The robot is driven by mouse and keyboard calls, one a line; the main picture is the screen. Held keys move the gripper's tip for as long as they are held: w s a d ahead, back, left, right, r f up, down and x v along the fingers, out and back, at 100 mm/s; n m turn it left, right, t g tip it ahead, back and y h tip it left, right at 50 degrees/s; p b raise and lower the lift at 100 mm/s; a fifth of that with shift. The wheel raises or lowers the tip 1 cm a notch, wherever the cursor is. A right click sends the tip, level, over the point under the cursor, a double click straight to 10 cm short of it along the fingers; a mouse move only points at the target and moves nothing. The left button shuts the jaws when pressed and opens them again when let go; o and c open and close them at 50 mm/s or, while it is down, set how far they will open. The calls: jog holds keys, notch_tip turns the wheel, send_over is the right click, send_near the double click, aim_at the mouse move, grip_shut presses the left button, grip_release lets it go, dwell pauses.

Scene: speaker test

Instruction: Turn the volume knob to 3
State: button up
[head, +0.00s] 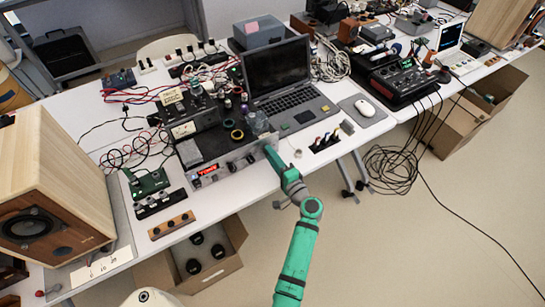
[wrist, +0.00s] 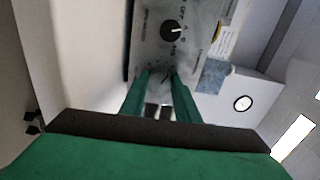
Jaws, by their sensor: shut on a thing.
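The silver front panel of an audio unit (head: 232,171) stands at the table's front edge, with a red lit display (head: 208,169) and small knobs. My green gripper (head: 273,154) reaches the right end of this panel. In the wrist view, my gripper's two green fingers (wrist: 160,76) are against the pale panel, shut on a small knob that they mostly hide. Its pointer cannot be read. A separate black knob (wrist: 171,31) with a white pointer line and lettering around it shows just beyond the fingertips, untouched.
A laptop (head: 288,90) stands behind the unit. A wooden speaker (head: 45,180) is at the left.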

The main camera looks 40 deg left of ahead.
jog(key=shift+s+a+m, duration=0.1)
jog(key=shift+s+m, duration=0.15)
jog(key=shift+m, duration=0.45)
jog(key=o, duration=1)
jog(key=shift+w, duration=0.1)
jog(key=shift+o, duration=0.3)
jog(key=shift+w, duration=0.1)
jog(key=v, duration=1.1)
jog(key=shift+w+f, duration=0.1)
jog(key=shift+w, duration=0.05)
